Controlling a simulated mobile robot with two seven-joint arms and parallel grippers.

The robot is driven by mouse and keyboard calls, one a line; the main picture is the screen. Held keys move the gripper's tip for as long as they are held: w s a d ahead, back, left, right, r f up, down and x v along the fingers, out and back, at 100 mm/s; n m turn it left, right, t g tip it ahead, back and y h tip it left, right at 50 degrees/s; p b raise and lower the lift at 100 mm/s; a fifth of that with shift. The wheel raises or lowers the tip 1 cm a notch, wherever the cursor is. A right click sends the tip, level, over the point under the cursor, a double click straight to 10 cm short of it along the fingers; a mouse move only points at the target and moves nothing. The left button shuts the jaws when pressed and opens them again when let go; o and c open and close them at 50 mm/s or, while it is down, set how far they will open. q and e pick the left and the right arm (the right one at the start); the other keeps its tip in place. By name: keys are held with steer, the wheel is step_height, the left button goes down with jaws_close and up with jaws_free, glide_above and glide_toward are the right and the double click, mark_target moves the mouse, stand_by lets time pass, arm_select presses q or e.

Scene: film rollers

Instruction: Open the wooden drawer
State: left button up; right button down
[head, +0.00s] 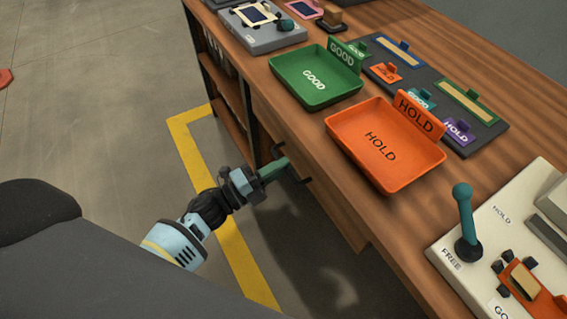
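The wooden drawer (325,201) is in the front of the wooden workbench, below the orange tray, seen steeply from above. Its front looks flush with the bench, though the angle makes this hard to judge. A dark bar handle (303,181) stands out from it. My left gripper (282,167) reaches in from the lower left, with its green fingers at the handle. The fingers overlap the handle in the picture; I cannot tell whether they grip it or only lie beside it. My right gripper is out of view.
On the bench top (400,222) are a green GOOD tray (290,83), an orange HOLD tray (415,160), a dark board (412,93) with coloured tags, and a pale lever panel (500,235). The floor in front, with its yellow line (240,262), is clear.

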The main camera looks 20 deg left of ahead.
arm_select(q)
steer(key=shift+w+d+r, duration=0.1)
steer(key=shift+w+d, duration=0.3)
steer(key=shift+w, duration=0.15)
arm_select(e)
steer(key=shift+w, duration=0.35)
arm_select(q)
jaws_close()
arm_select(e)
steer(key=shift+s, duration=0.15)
